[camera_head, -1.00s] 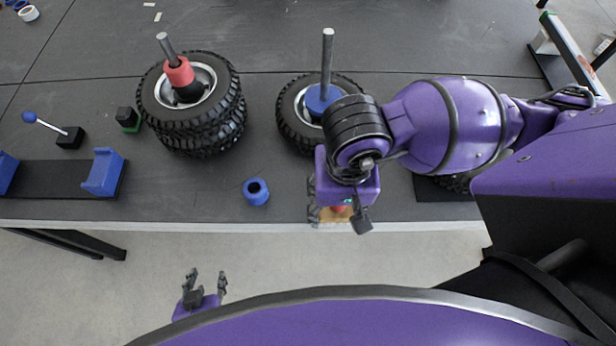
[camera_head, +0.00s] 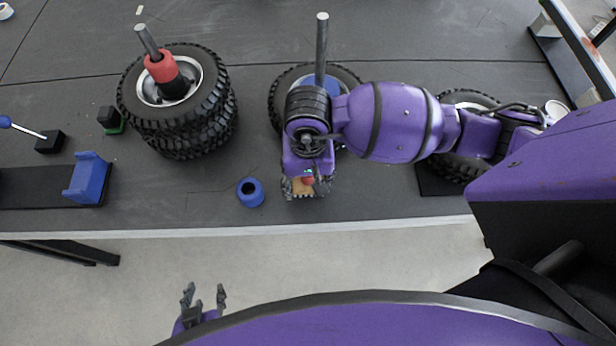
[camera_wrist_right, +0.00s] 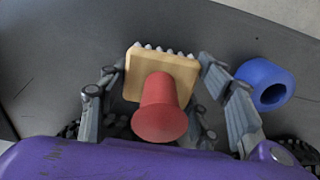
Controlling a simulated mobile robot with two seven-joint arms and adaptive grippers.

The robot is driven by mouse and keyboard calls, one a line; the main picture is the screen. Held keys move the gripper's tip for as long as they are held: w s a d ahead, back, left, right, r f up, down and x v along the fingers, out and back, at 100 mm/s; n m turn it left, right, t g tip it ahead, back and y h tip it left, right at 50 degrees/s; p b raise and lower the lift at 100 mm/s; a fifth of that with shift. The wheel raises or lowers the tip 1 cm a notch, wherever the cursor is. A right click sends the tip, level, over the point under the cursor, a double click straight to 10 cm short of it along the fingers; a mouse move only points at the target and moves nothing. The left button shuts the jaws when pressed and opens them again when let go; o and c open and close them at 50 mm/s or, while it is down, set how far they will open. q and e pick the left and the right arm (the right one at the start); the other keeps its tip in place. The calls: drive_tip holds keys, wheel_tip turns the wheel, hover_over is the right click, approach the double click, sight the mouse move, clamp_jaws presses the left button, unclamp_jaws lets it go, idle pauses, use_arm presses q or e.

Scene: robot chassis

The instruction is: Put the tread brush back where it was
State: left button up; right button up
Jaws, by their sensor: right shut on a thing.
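The tread brush (camera_wrist_right: 160,85) has a tan wooden block, a red flared handle and a row of pale bristles along its far side. It also shows in the head view (camera_head: 303,187), mostly covered by my right gripper. My right gripper (camera_head: 305,190) is shut on the brush, its fingers on both sides of the block in the right wrist view (camera_wrist_right: 165,92). It is over the front part of the table; whether the brush touches the surface I cannot tell. My left gripper (camera_head: 202,300) is low in front of the table, its fingers apart and empty.
A blue ring (camera_head: 250,192) lies just left of the brush. Stacked tyres (camera_head: 180,130) with a red collar and rod stand at the left. Another tyre (camera_head: 275,100) with a rod is behind my right gripper. A blue-ended black stand (camera_head: 88,178) is at far left.

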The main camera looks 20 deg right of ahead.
drive_tip(key=shift+f, duration=0.3)
drive_tip(key=shift+f, duration=0.2)
drive_tip(key=o, duration=1.1)
wheel_tip(320, 180, up, 12)
drive_tip(key=shift+r, duration=0.25)
